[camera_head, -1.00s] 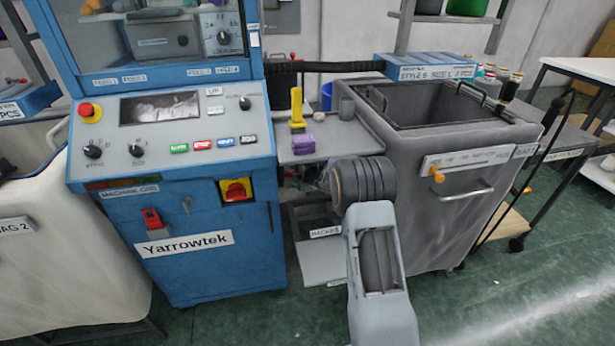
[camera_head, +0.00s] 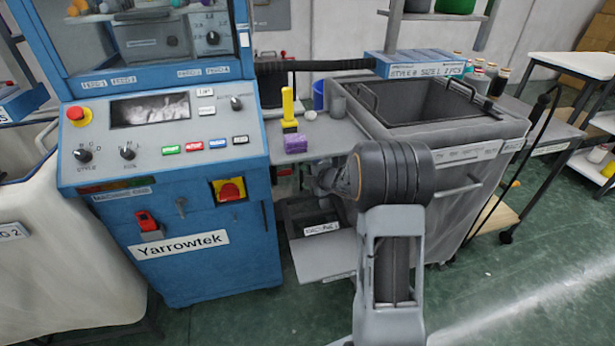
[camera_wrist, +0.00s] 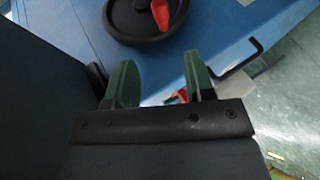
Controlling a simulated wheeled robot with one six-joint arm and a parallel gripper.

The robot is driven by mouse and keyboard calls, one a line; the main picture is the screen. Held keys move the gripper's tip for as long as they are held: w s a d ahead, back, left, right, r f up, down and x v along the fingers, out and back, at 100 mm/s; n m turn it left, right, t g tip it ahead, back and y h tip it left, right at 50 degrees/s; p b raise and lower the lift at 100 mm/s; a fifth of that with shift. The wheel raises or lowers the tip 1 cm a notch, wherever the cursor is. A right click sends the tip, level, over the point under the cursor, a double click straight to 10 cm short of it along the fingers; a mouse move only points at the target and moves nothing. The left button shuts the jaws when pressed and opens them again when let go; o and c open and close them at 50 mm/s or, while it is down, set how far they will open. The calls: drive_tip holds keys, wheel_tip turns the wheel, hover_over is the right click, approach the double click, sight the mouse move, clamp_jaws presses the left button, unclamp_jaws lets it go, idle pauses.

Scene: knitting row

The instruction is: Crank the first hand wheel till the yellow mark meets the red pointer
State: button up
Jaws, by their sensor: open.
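A black hand wheel (camera_wrist: 126,26) is cut by the top edge of the wrist view, on a blue surface (camera_wrist: 215,30). A red pointed piece (camera_wrist: 160,13) lies across its right part; I cannot tell whether it is the pointer. No yellow mark shows on the visible part of the wheel. My gripper (camera_wrist: 160,85) has two green fingers, spread apart with nothing held between them. In the picture the fingertips are below the wheel and apart from it. In the head view my arm hides the gripper, and I cannot make out the wheel.
The blue Yarrowtek machine (camera_head: 215,270) stands left of my arm. A grey bin (camera_head: 475,215) stands behind and right of it. A shelf with a yellow tool (camera_head: 288,105) and purple block (camera_head: 296,144) is between them. A black hooked rod (camera_wrist: 247,60) is right of my fingers.

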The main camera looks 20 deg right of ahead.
drive_tip(key=s+d+f+m+g+h, duration=0.3)
drive_tip(key=s+d+f+m+h, duration=0.15)
drive_tip(key=d+m, duration=0.2)
drive_tip(key=s+r+m+g+h+p, duration=0.35)
drive_tip(key=s+r+m, duration=0.25)
drive_tip(key=s+m, duration=0.2)
drive_tip(key=s+a+r+m+g+y+p, duration=0.1)
drive_tip(key=s+a+r+m+y+p, duration=0.1)
drive_tip(key=s+a+r+p, duration=0.4)
drive_tip(key=s+a+r+m+g+y+p, duration=0.1)
drive_tip(key=s+a+r+m+y+p, duration=0.1)
drive_tip(key=s+a+r+p, duration=0.5)
drive_tip(key=s+a+r+m, duration=0.1)
drive_tip(key=s+r, duration=0.4)
drive_tip(key=r, duration=0.5)
drive_tip(key=shift+s+a, duration=0.4)
drive_tip(key=shift+a, duration=0.45)
